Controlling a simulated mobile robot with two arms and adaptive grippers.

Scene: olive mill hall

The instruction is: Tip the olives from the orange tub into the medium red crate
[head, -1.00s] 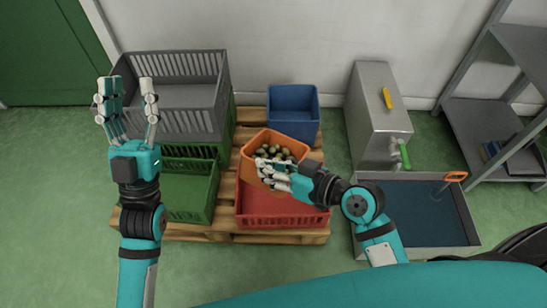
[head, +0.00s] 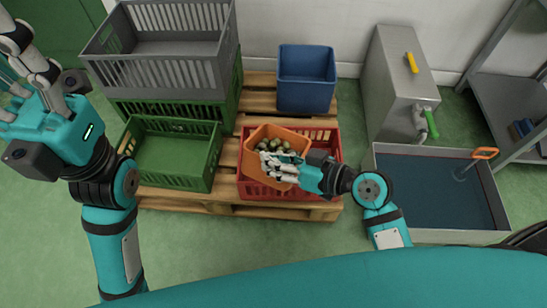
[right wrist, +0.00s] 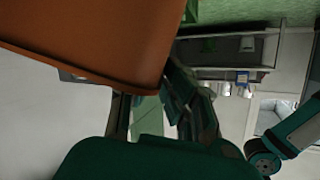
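The orange tub (head: 254,173) is held over the medium red crate (head: 333,146) and covers much of its opening. Olives (head: 281,147) lie in the tub, toward its far side. The tub looks tilted; none show falling. My right gripper (head: 276,168) is shut on the tub's near right side; in the right wrist view the tub (right wrist: 100,40) fills the upper left and hides part of the fingers. The crate's inside is mostly hidden by the tub. My left gripper (head: 22,75) is at the upper left, fingers spread, holding nothing visible, partly out of frame.
A green crate (head: 205,172) stands left of the red crate on the wooden pallet (head: 262,88). A grey crate (head: 160,77) is stacked on another green one behind. A blue bin (head: 306,85) stands behind. A metal machine (head: 395,80) and a basin (head: 440,190) stand right.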

